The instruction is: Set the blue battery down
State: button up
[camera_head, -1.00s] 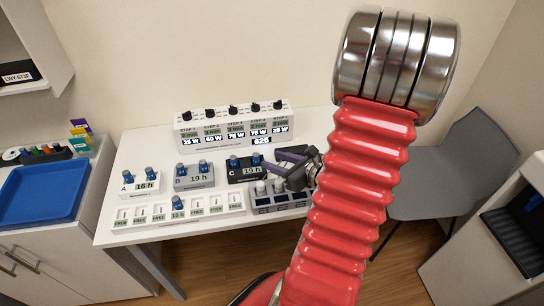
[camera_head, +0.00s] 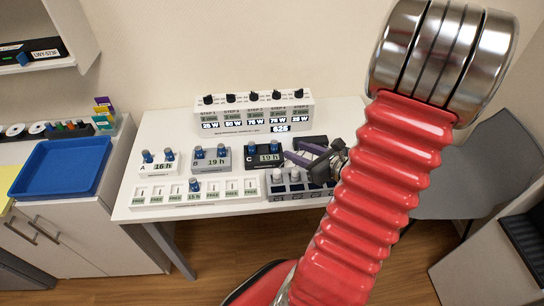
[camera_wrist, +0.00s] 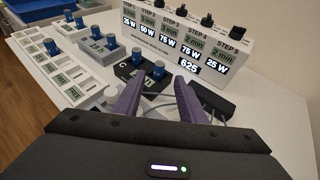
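My gripper (camera_head: 302,158) is over the right part of the white table. In the wrist view its two purple fingers (camera_wrist: 160,100) are apart with nothing seen between them. Grey charger B (camera_head: 211,160) and white charger A (camera_head: 158,164) each hold two blue batteries. Another blue battery (camera_head: 194,185) stands in the white slot rack (camera_head: 232,191). I cannot tell which battery the task names.
A white panel with black knobs (camera_head: 256,112) stands at the table's back. A dark grey unit with pale round pieces (camera_head: 296,187) is below my gripper. A blue tray (camera_head: 62,168) lies on the left cabinet. A grey chair (camera_head: 460,170) is at the right.

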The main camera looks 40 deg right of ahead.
jog(key=w+a+r+n+g+y, duration=0.1)
jog(key=a+r+n+g+y, duration=0.25)
jog(key=a+n, duration=0.7)
jog(key=w+a+r+n+g+y, duration=0.1)
jog(key=a+r+n+g+y, duration=0.25)
jog(key=a+n, duration=0.75)
jog(key=s+a+r+n+g+h, duration=0.1)
jog(key=s+a+r+n+h, duration=0.5)
jog(key=r+n, duration=0.4)
jog(key=shift+s+a+n+h, duration=0.45)
jog(key=shift+a+n, duration=0.8)
jog(key=shift+n, duration=1.1)
